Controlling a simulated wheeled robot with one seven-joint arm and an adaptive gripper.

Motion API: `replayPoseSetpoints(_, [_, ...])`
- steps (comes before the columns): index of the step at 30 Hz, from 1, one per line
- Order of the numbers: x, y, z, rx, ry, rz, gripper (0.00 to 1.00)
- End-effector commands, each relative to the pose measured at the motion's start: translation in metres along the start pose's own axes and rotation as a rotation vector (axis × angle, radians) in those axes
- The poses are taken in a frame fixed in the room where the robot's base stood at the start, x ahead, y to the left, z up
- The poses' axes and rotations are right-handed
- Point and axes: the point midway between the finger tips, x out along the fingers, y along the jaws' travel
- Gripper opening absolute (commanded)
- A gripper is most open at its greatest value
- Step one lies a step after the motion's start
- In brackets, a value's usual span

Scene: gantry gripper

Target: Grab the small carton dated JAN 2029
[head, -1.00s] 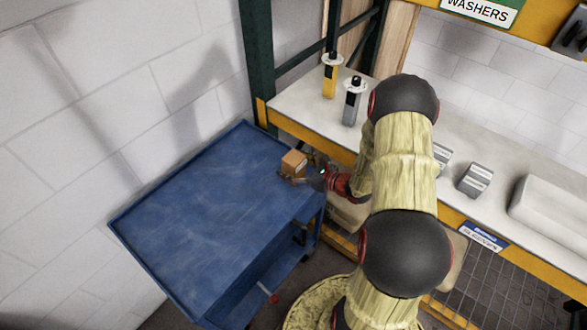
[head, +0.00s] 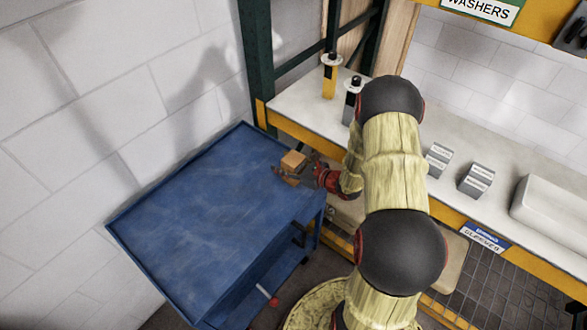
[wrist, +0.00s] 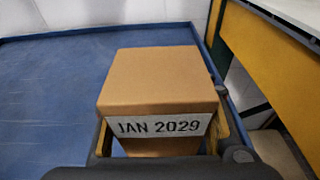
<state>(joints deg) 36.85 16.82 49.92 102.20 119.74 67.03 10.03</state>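The small carton (head: 293,161) is a brown box on the far right part of the blue cart top. In the wrist view the carton (wrist: 155,75) is close and central, with a white label reading JAN 2029 on its near face. My gripper (head: 294,167) is open, with one finger on each side of the carton. In the wrist view a strip of blue shows between the left finger and the carton's lower part. I cannot tell whether the right finger touches it.
The blue cart (head: 190,220) is otherwise bare on top and has a raised rim. A workbench (head: 290,105) with a yellow edge stands close behind it on the right. It bears a yellow bottle (head: 329,80), grey boxes (head: 476,180) and a pale block (head: 550,205).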

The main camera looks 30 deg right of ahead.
Motion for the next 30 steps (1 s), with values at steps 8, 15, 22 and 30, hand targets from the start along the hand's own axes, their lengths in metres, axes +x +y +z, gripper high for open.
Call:
replayPoseSetpoints(8, [0.000, 0.000, 0.000, 0.000, 0.000, 0.000, 0.29])
replayPoseSetpoints(15, [0.000, 0.000, 0.000, 0.000, 0.000, 0.000, 0.16])
replayPoseSetpoints(22, [0.000, 0.000, 0.001, -0.001, -0.001, 0.000, 0.11])
replayPoseSetpoints(30, [-0.003, -0.001, 0.012, -0.002, -0.002, 0.000, 0.10])
